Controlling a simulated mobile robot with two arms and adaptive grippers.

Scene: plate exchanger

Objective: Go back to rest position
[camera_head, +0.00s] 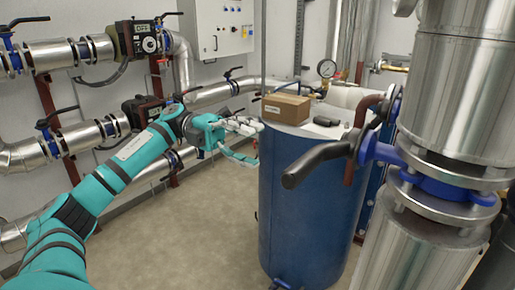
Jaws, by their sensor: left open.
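My left arm comes in from the left, teal with dark bands. Its gripper (243,140) is open and empty, just left of the top of the blue drum. The fingers point right, the upper one near the drum's rim and the lower one beside the drum's wall. I cannot tell whether a finger touches the drum. My right gripper is not in view.
The blue drum (300,215) bears a cardboard box (285,108) and a small dark object (326,121). A large silver pipe with a blue valve (440,186) and black handle stands at the right. Insulated pipes line the left wall. The floor (190,240) is clear.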

